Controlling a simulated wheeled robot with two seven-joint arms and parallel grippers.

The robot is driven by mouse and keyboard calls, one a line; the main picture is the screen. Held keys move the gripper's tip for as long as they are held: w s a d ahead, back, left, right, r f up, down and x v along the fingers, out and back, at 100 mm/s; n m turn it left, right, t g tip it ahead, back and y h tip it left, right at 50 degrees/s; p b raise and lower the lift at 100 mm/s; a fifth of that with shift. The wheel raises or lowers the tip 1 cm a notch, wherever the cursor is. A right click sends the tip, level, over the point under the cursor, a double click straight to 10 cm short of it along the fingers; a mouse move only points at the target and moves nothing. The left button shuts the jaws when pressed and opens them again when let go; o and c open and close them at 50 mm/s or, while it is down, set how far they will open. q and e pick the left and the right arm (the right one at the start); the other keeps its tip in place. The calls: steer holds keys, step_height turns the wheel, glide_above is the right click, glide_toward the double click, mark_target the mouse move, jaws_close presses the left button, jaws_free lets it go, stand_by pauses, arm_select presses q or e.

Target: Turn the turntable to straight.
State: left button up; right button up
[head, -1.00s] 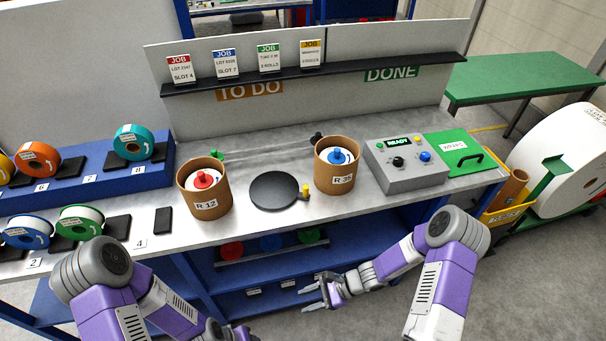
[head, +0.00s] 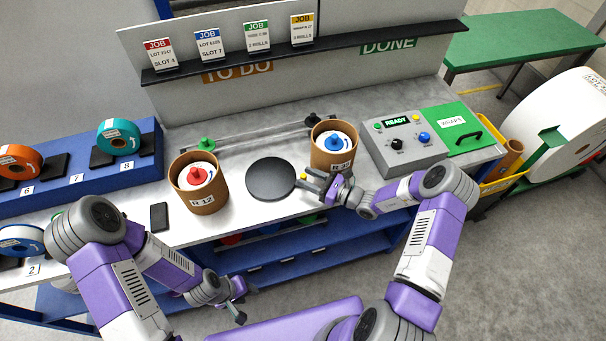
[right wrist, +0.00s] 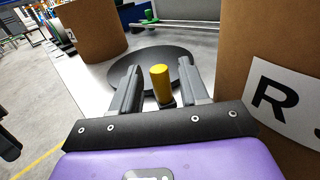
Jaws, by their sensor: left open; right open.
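The turntable is a dark round disc (head: 271,179) on the grey bench between two cardboard tubs. A yellow peg stands at its near right edge; in the right wrist view the yellow peg (right wrist: 161,84) is upright between my open fingers, with the disc (right wrist: 150,62) behind it. My right gripper (head: 312,184) is open at the disc's right edge, in front of the R 35 tub. I cannot tell whether a finger touches the peg. My left gripper (head: 240,301) is open and empty, low in front of the bench.
The R 12 tub (head: 200,197) stands left of the disc. The R 35 tub (head: 325,155) is close beside my right gripper. A control box (head: 403,148) reading READY is further right. A black block (head: 159,217) lies at the front left.

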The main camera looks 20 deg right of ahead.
steer(key=shift+x, duration=1.1)
steer(key=shift+f, duration=0.1)
steer(key=shift+c, duration=0.2)
jaws_close()
